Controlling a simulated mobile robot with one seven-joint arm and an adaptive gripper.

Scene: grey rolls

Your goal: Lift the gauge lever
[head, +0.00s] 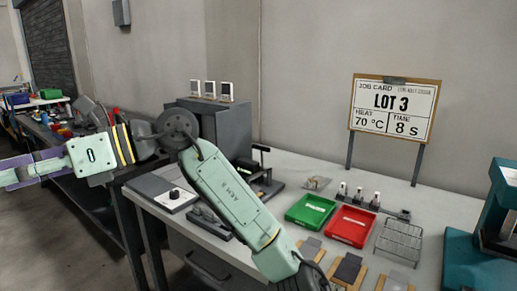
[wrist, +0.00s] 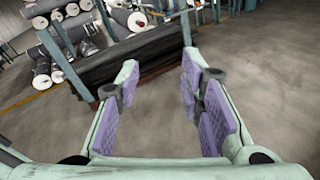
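My gripper (wrist: 160,85) is open and empty in the wrist view, its two purple-padded fingers apart with floor and racks beyond. In the head view my gripper (head: 18,171) reaches the left edge, partly cut off, well away from the bench. A small dark stand with a black arm on top (head: 262,168) stands on the bench behind my arm. It may be the gauge with its lever, but my arm hides part of it and I cannot tell for sure. The wrist view does not show it.
The grey bench (head: 296,168) holds a green tray (head: 310,211), a red tray (head: 351,226), a wire rack (head: 398,241) and a grey box (head: 232,128). A job card (head: 393,107) stands behind. A teal machine (head: 487,225) is at right. The wrist view shows rolls (wrist: 130,20) on racks.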

